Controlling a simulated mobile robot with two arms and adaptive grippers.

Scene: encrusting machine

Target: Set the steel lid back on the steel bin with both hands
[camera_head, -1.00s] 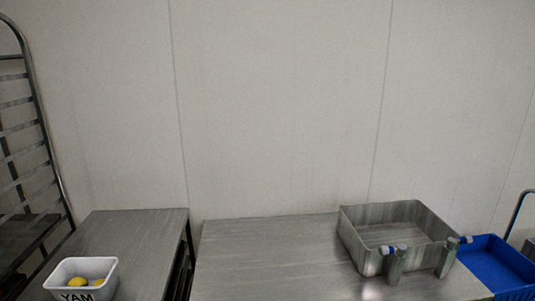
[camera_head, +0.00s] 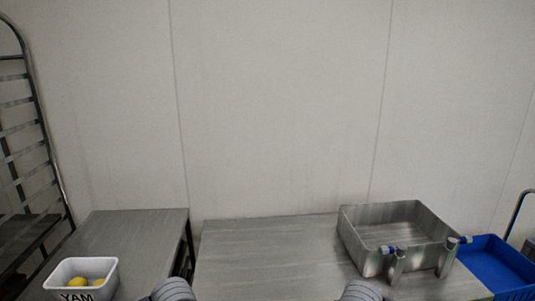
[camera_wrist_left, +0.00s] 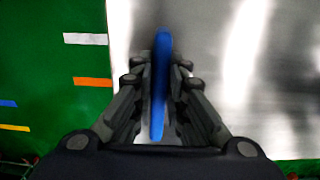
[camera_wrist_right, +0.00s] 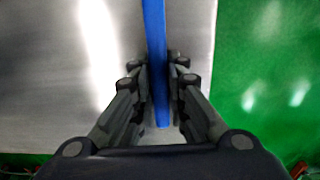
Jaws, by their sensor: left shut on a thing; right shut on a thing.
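The open steel bin (camera_head: 352,243) stands upright on the right part of the middle steel table in the head view, its inside uncovered. My left gripper (camera_wrist_left: 160,75) is shut on a thin upright blue bar (camera_wrist_left: 161,50). My right gripper (camera_wrist_right: 161,75) is shut on a similar blue bar (camera_wrist_right: 155,25). A broad shiny steel surface (camera_wrist_left: 250,70) lies right of the left gripper; one also lies left of the right gripper (camera_wrist_right: 70,70). I cannot tell whether it is the lid or a tabletop. The head view shows neither gripper's fingers nor a clear lid.
The middle table (camera_head: 270,250) is clear left of the bin. Fittings with blue ends (camera_head: 395,262) stick up at the bin's front. A blue crate (camera_head: 500,265) sits at right. A white YAM tub (camera_head: 105,270) with yellow pieces stands on the left table (camera_head: 135,235). A rack (camera_head: 40,130) stands far left.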

